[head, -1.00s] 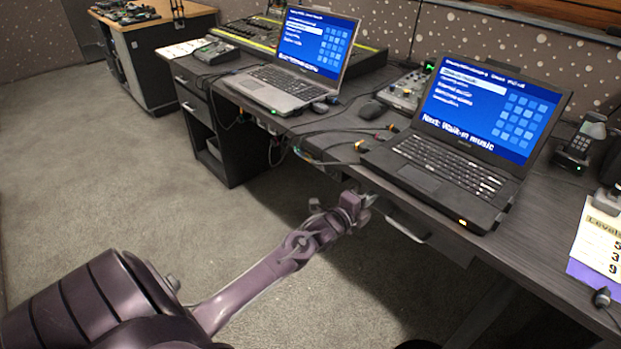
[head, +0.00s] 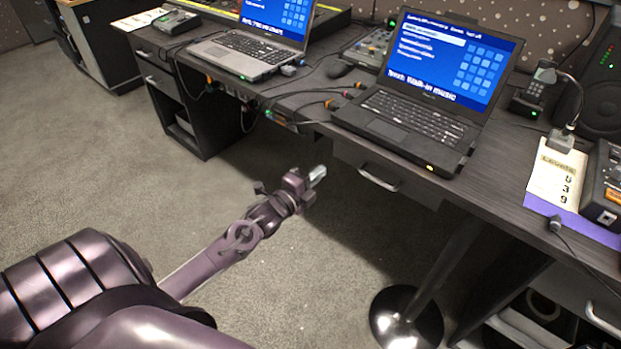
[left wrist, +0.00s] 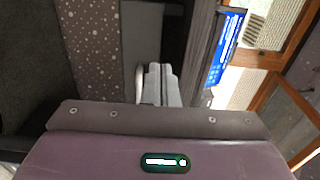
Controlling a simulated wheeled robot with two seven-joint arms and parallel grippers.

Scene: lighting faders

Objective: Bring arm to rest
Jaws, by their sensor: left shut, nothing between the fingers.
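My left gripper (head: 317,176) is shut and empty in the head view. It is in the air in front of the desk, apart from the desk's front edge and to the left of a drawer handle. My purple left arm reaches up to it from the lower left. In the left wrist view the two grey fingers (left wrist: 161,86) are together with nothing between them. My right gripper is not in view.
The desk (head: 318,98) holds a black laptop (head: 425,95) and a grey laptop (head: 255,45). A drawer handle (head: 379,178) sticks out below the desk top. A round metal base (head: 406,318) stands on the floor. Carpet (head: 100,150) at left is clear.

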